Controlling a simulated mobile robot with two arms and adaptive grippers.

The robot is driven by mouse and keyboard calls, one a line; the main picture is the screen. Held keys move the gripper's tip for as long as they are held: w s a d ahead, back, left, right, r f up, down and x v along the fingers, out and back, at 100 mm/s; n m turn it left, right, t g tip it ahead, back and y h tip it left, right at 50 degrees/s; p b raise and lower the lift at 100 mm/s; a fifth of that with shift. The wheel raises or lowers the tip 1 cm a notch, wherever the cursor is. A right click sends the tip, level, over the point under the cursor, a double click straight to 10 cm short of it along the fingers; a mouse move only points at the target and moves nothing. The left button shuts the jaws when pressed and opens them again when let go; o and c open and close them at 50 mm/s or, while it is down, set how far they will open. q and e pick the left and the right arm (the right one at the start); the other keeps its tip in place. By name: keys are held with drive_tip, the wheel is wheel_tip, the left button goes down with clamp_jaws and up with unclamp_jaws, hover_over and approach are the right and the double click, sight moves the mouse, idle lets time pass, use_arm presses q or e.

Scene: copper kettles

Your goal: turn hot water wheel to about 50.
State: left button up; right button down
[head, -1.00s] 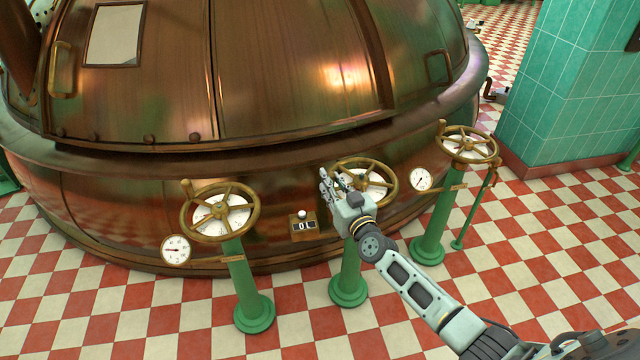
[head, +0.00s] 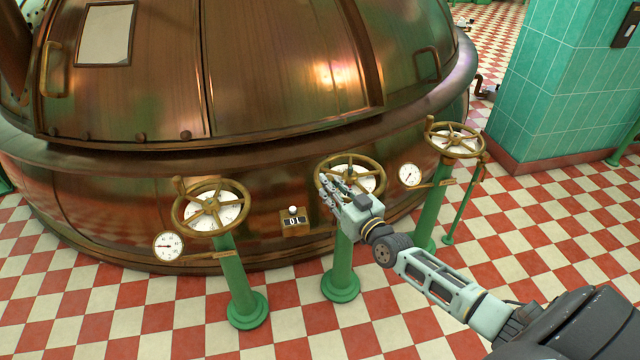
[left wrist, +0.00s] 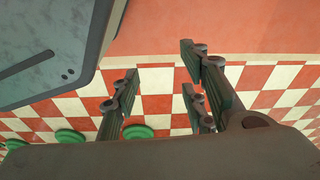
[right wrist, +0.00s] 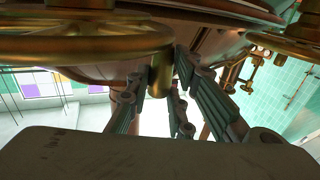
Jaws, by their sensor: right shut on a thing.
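Three brass wheels stand on green posts in front of the copper kettle: a left wheel (head: 236,198), a middle wheel (head: 350,157) and a right wheel (head: 455,127). Each has a white dial under its spokes. I cannot read which one is for hot water. My right gripper (head: 326,190) is at the near-left rim of the middle wheel. In the right wrist view its fingers (right wrist: 163,98) are shut on a brass handle peg (right wrist: 161,75) hanging below the wheel's rim. My left gripper (left wrist: 158,90) is open and empty above the tiled floor.
Small round gauges sit beside the left wheel (head: 167,246) and the right wheel (head: 409,175). A small counter box (head: 294,222) is on the kettle (head: 270,70). A green tiled pillar (head: 550,80) stands at the right. The checkered floor in front is clear.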

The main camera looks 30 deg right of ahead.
sight(344, 198)
drive_tip(key=shift+s+d+r+p, duration=0.15)
drive_tip(key=shift+s+d+p, duration=0.15)
drive_tip(key=shift+s+d, duration=0.5)
use_arm(q)
drive_tip(key=shift+s+a+f, duration=0.2)
drive_tip(key=shift+s+f, duration=0.9)
drive_tip(key=shift+f, duration=0.15)
use_arm(e)
drive_tip(key=shift+s+d+r+h, duration=0.15)
drive_tip(key=shift+d+h, duration=0.15)
drive_tip(key=shift+d, duration=0.1)
drive_tip(key=shift+d+r, duration=0.1)
drive_tip(key=c, duration=1.9)
unclamp_jaws()
drive_tip(key=o, duration=0.3)
drive_tip(key=shift+d, duration=0.2)
use_arm(q)
drive_tip(key=shift+d, duration=0.1)
use_arm(e)
drive_tip(key=shift+o, duration=0.2)
use_arm(q)
drive_tip(key=shift+s, duration=0.1)
use_arm(e)
drive_tip(key=shift+a+f, duration=0.2)
drive_tip(key=shift+f, duration=0.05)
